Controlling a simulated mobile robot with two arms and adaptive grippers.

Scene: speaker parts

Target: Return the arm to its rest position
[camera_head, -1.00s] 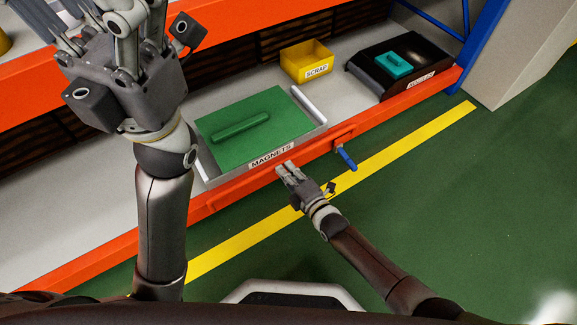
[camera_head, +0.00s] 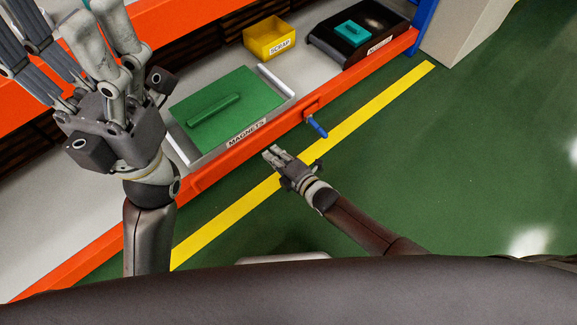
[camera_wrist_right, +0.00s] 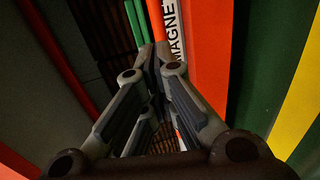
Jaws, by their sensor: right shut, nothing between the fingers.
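My right gripper (camera_head: 269,153) is shut and empty. In the head view it shows over the green floor and yellow line, just in front of the orange shelf beam. In the right wrist view its closed fingers (camera_wrist_right: 152,52) point toward the beam and part of the MAGNETS label (camera_wrist_right: 175,30). My left gripper (camera_head: 52,18) is raised large at the upper left, with its fingers spread apart and nothing seen between them. Its fingertips reach the picture's top edge.
A blue handle (camera_head: 317,128) juts from the beam. The floor at right is clear.

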